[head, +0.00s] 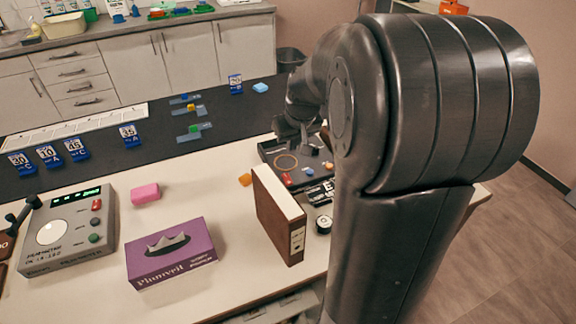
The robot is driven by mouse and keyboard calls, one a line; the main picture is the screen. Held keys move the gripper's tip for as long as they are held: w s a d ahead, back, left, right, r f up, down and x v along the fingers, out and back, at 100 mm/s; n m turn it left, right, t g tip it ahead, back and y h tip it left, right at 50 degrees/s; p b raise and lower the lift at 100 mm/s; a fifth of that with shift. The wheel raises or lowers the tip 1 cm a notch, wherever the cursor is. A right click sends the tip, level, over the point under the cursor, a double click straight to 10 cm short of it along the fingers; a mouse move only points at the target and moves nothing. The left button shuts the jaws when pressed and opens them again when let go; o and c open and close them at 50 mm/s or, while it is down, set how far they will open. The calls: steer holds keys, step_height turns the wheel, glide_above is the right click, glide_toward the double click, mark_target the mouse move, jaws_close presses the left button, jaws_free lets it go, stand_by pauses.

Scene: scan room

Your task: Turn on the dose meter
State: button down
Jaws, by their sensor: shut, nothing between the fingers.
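Two control boxes stand on the table, and I cannot tell from their lettering which is the dose meter. A dark box (267,150) with a round ring dial and red, blue and orange controls sits behind the binder, its right part hidden by my arm. A grey box (72,208) with a lit green display, a white round dial, and red and green buttons stands at the left. My gripper (303,142) is small and dark over the far edge of the dark box. It looks shut and empty. Whether it touches the box is unclear.
An upright binder (279,215) stands just in front of the dark box. A purple tissue box (170,255) and a pink block (145,194) lie between it and the grey box.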

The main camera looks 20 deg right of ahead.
mark_target(287, 180)
steer(key=x, duration=0.9)
steer(key=s+x, duration=0.1)
steer(key=x, duration=0.4)
steer(key=shift+f, duration=0.15)
steer(key=shift+w, duration=0.1)
steer(key=shift+w+f+g, duration=0.1)
steer(key=shift+f+g, duration=0.1)
steer(key=shift+g, duration=0.1)
steer(key=shift+s, duration=0.9)
steer(key=shift+r, duration=0.1)
